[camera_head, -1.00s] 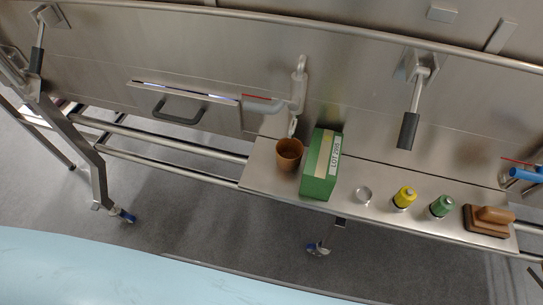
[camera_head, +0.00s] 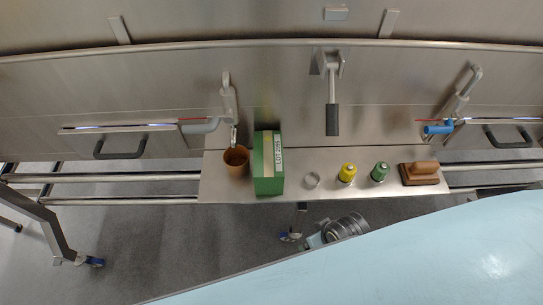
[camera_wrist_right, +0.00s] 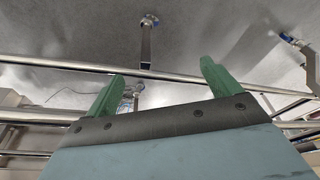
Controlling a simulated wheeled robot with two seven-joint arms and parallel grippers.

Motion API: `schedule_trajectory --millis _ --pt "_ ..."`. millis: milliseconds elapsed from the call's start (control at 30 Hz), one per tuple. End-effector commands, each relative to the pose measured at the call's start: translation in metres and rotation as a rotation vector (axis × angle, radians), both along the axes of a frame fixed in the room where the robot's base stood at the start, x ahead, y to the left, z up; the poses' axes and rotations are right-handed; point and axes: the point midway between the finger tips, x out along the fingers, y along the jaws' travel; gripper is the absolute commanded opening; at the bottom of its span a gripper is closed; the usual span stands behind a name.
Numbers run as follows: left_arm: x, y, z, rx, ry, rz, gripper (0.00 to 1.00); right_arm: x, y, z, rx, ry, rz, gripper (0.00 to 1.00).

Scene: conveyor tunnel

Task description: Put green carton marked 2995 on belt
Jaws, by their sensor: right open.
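A green carton (camera_head: 268,175) with a paler top strip and a white label stands upright on a steel shelf (camera_head: 215,188) in the head view. The small label print seems to read LOT 2995. My right gripper (camera_wrist_right: 157,72) shows in the right wrist view with its two green fingers spread and nothing between them. It faces rails and floor, and the carton is not in that view. My left gripper is not in view. No belt surface can be made out; a steel tunnel wall (camera_head: 280,115) stands behind the shelf.
A brown cup (camera_head: 236,161) stands close left of the carton. Handles and latches project from the wall.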

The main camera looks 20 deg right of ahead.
Motion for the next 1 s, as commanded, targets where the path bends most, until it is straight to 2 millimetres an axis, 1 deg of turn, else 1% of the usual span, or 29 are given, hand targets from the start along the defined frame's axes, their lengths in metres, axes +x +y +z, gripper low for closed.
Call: schedule_trajectory --millis 33,100,300,367,467,500,600,833,1000 --pt "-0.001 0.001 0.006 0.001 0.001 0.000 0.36 0.005 0.001 0.029 0.004 -0.016 -0.001 0.89" --pt "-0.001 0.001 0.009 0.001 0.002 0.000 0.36 0.008 0.002 0.058 0.007 -0.027 -0.001 0.89" --pt "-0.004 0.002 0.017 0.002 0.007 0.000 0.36 0.012 0.007 0.127 0.024 -0.058 -0.002 0.89" --pt "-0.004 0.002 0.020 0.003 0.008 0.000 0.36 0.014 0.011 0.147 0.037 -0.069 0.001 0.89" --pt "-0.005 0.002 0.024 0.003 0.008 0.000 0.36 0.022 0.025 0.187 0.082 -0.102 0.011 0.89" --pt "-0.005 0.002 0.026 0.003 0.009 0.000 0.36 0.030 0.037 0.205 0.119 -0.120 0.022 0.89" --pt "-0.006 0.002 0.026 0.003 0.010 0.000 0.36 0.044 0.064 0.224 0.193 -0.135 0.044 0.89" --pt "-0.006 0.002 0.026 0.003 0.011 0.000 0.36 0.071 0.118 0.251 0.328 -0.133 0.101 0.89" --pt "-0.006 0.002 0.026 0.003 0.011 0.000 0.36 0.088 0.158 0.271 0.398 -0.088 0.152 0.89"
